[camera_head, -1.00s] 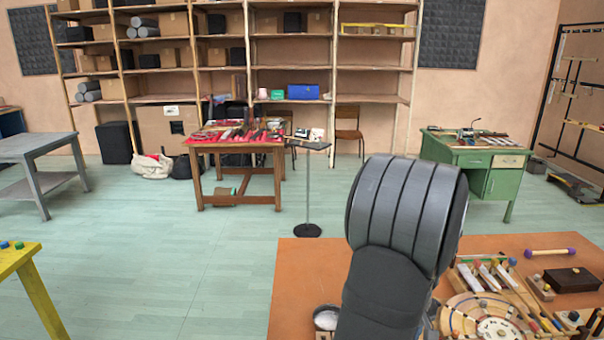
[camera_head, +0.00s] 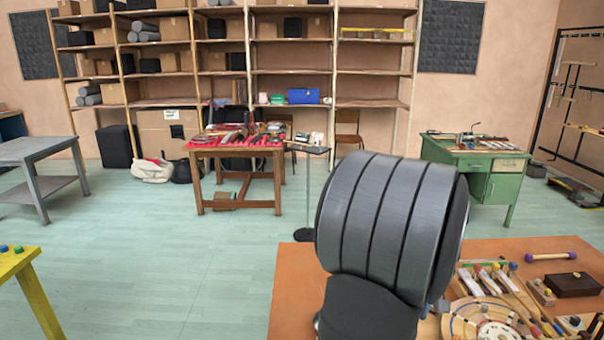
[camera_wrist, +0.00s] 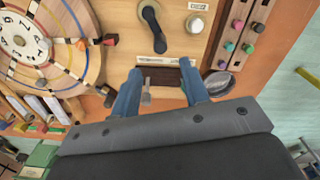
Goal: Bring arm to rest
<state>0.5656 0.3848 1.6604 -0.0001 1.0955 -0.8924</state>
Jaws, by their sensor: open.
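My gripper (camera_wrist: 158,72) shows in the wrist view with its two blue fingers apart and nothing between them. A black handle (camera_wrist: 152,25) on the board lies just beyond the fingertips. A round metal cup (camera_wrist: 219,84) is beside the right finger. In the head view my thick grey arm fills the lower middle and hides most of the gripper and part of the orange table (camera_head: 298,290).
The table also holds a dial disc (camera_head: 485,318), a purple-ended stick (camera_head: 550,256) and a dark box (camera_head: 573,284). Behind stand a brown table (camera_head: 238,150) of tools, a green desk (camera_head: 500,165) and shelves (camera_head: 375,72).

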